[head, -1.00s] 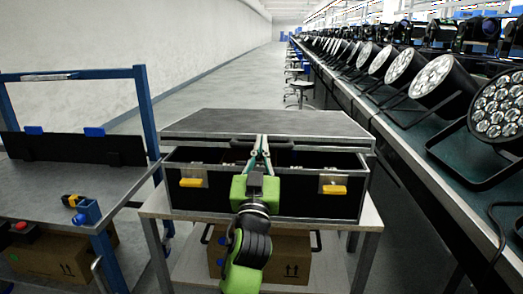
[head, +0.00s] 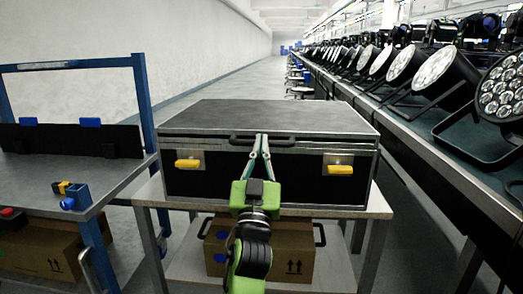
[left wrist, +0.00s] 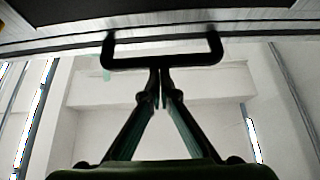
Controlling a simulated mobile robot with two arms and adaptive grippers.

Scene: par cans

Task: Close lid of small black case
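The small black case (head: 262,187) stands on a wheeled-looking table, its front facing me. Its lid (head: 265,118) lies down over the body, and no inside of the case shows. Two yellow latches, left (head: 188,164) and right (head: 338,169), sit on the front. The black handle (head: 240,140) is at the lid's front edge; it also shows in the left wrist view (left wrist: 120,62). My left gripper (head: 262,138) is at the middle of this handle, its fingertips together; in the left wrist view the tips (left wrist: 160,85) meet the handle bar, partly hidden by it. My right gripper is not in view.
The light table top (head: 375,204) carries the case, with a cardboard box (head: 295,262) on the shelf below. A blue-framed workbench (head: 95,178) stands at left. A long bench with several par cans (head: 440,85) runs along the right.

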